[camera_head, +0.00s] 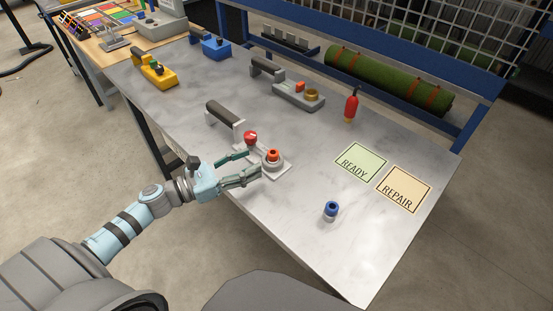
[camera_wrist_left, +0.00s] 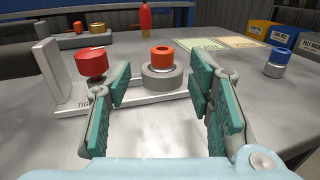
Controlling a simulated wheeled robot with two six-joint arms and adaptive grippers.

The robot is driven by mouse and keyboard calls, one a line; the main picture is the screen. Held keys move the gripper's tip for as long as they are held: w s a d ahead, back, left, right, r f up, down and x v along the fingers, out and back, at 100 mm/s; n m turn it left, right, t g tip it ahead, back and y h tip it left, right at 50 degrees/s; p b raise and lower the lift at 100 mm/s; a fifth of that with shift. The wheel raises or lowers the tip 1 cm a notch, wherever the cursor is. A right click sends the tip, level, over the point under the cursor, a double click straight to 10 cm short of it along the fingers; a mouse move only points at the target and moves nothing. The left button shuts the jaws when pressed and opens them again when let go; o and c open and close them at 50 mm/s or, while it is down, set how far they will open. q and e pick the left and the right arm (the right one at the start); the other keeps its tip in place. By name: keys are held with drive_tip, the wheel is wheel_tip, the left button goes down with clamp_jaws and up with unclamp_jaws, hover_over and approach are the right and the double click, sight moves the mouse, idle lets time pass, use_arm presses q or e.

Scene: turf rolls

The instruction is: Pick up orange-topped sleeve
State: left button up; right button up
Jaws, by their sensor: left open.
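The orange-topped sleeve (camera_head: 273,154) stands upright in a grey round holder on a white fixture plate (camera_head: 282,173) near the table's front left edge. In the left wrist view the sleeve (camera_wrist_left: 161,56) shows between my fingers and beyond their tips, with the grey ring (camera_wrist_left: 162,77) around its lower part. My left gripper (camera_head: 254,163) is open and empty, just left of the sleeve and pointing at it. No contact with the sleeve shows. My right gripper is not in view.
A red knob (camera_head: 250,137) stands on the same fixture, close to the left finger. A blue-topped sleeve (camera_head: 331,209) stands to the right. READY (camera_head: 360,162) and REPAIR (camera_head: 404,188) cards lie right. A red bottle-shaped item (camera_head: 351,105) stands farther back.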

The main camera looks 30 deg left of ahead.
sight(274, 152)
use_arm(q)
drive_tip(key=shift+w+d+r+p, duration=0.2)
drive_tip(key=shift+w+d, duration=0.15)
drive_tip(key=shift+w, duration=0.15)
drive_tip(key=shift+w+d+r+p, duration=0.15)
drive_tip(key=shift+w+d, duration=0.15)
drive_tip(key=shift+w, duration=0.15)
drive_tip(key=p+x, duration=0.1)
drive_tip(key=x, duration=0.5)
drive_tip(key=shift+s+d+f+p, duration=0.1)
drive_tip(key=shift+f+p, duration=0.05)
drive_tip(key=shift+p, duration=0.15)
drive_tip(key=shift+s, duration=0.15)
drive_tip(key=c, duration=0.5)
clamp_jaws()
